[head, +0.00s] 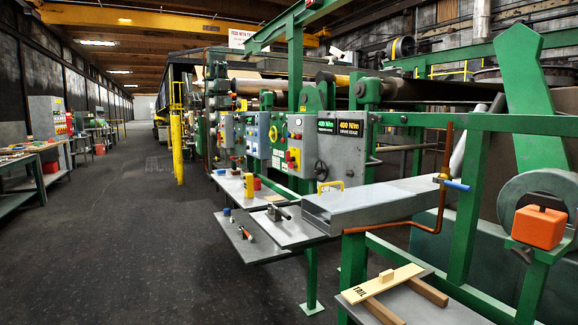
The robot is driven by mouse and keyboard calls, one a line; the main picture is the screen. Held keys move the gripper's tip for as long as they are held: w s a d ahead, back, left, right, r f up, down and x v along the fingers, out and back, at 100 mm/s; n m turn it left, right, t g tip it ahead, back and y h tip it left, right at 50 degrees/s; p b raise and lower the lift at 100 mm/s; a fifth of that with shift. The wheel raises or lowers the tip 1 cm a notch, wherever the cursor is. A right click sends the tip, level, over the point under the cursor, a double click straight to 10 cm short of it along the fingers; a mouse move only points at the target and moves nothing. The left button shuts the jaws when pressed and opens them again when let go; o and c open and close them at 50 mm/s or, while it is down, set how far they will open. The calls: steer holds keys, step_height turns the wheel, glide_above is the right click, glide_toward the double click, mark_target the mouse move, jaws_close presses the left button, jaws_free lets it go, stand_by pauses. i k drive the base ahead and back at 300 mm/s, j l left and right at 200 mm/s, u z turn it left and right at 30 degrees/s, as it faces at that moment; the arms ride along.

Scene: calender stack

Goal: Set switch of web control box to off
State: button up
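Several control boxes are mounted on the green machine frame right of centre. Further left are a smaller grey box (258,143) and another grey box (226,140). I cannot tell which is the web control box, and no switch position is readable at this size. My gripper is not in view.
Below the boxes, grey shelves (243,243) hold small tools and a yellow block (248,186). A grey beam (380,205) and a copper-coloured pipe (440,205) jut out at right. A yellow post (177,145) stands at the aisle. The dark floor (120,235) at left is clear.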

mark_target(288, 158)
steer(key=i+j, duration=0.2)
steer(key=j, duration=0.15)
steer(key=i+j+z, duration=0.1)
steer(key=i+j, duration=0.35)
steer(key=j, duration=0.25)
steer(key=i+j+z, duration=0.1)
steer(key=j, duration=0.3)
steer(key=i+j, duration=0.25)
steer(key=i+j+z, duration=0.1)
steer(key=j, duration=0.4)
steer(key=i, duration=0.1)
